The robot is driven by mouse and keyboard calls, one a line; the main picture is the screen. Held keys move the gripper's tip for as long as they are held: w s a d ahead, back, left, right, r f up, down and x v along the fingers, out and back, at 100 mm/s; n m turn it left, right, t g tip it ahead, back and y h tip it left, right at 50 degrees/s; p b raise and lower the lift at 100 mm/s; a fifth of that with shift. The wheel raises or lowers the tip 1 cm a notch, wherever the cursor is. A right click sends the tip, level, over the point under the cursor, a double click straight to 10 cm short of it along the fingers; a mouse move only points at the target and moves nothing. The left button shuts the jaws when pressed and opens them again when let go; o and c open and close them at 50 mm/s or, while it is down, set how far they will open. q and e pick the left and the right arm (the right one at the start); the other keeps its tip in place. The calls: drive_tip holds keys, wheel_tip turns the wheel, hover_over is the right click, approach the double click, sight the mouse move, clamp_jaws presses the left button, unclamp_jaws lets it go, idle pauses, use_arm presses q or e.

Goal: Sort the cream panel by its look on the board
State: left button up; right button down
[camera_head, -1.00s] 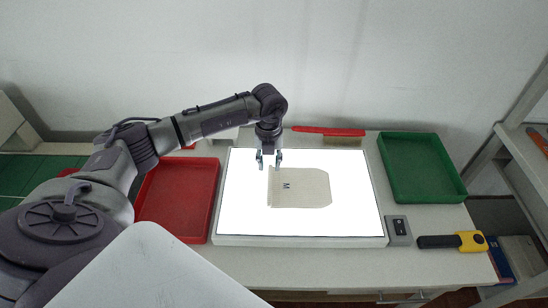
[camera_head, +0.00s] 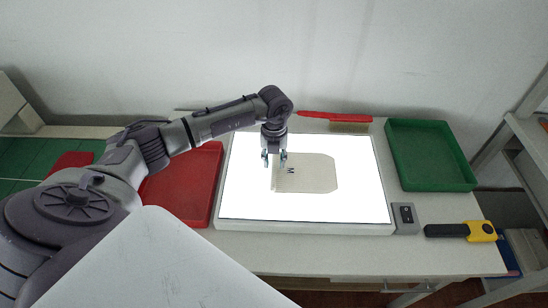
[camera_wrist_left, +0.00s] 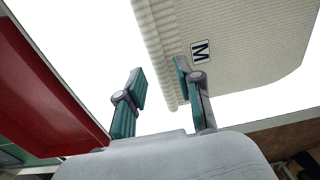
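The cream panel (camera_head: 307,174) lies flat on the lit white board (camera_head: 350,205). It has clipped corners on its right side and a small tag marked M near its left edge. In the left wrist view the panel (camera_wrist_left: 245,45) shows a ribbed band along one edge. My left gripper (camera_head: 274,160) is open over the panel's left edge. In the left wrist view its fingers (camera_wrist_left: 165,88) are apart, one beside the ribbed edge and one overlapping the panel; I cannot tell whether they touch it. My right gripper is not in view.
A red tray (camera_head: 190,190) stands left of the board and a green tray (camera_head: 430,155) right of it; both look empty. A red-handled brush (camera_head: 335,117) lies behind the board. A switch box (camera_head: 405,217) and a yellow-black tool (camera_head: 470,231) lie at the right front.

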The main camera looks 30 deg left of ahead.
use_arm(q)
drive_tip(key=shift+f, duration=0.15)
drive_tip(key=shift+f+b, duration=0.8)
drive_tip(key=shift+f, duration=0.2)
drive_tip(key=shift+r, duration=0.1)
clamp_jaws()
idle(0.3)
drive_tip(key=shift+r+p, duration=1.9)
drive_tip(key=shift+r, duration=0.65)
